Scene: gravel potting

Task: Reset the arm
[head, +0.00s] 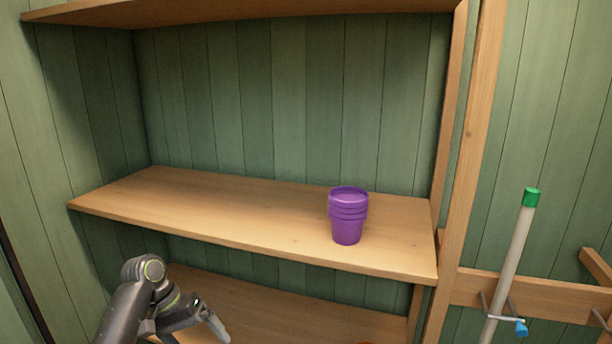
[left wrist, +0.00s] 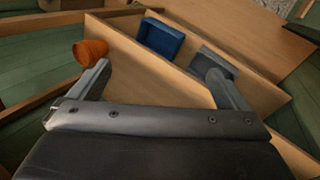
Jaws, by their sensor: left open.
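My left arm comes in at the bottom left of the head view, in front of the shelving. My left gripper (head: 214,322) is at the bottom edge there, partly cut off by the frame. In the left wrist view its two fingers (left wrist: 158,68) are spread wide apart with nothing between them. It is open and holds nothing. My right gripper is in neither view.
A purple stack of pots (head: 347,217) stands upright on the middle wooden shelf (head: 220,207). An orange pot (left wrist: 90,52), a blue bin (left wrist: 160,38) and a grey-blue bin (left wrist: 212,62) show in the left wrist view. A green-capped pole (head: 512,260) is at the right.

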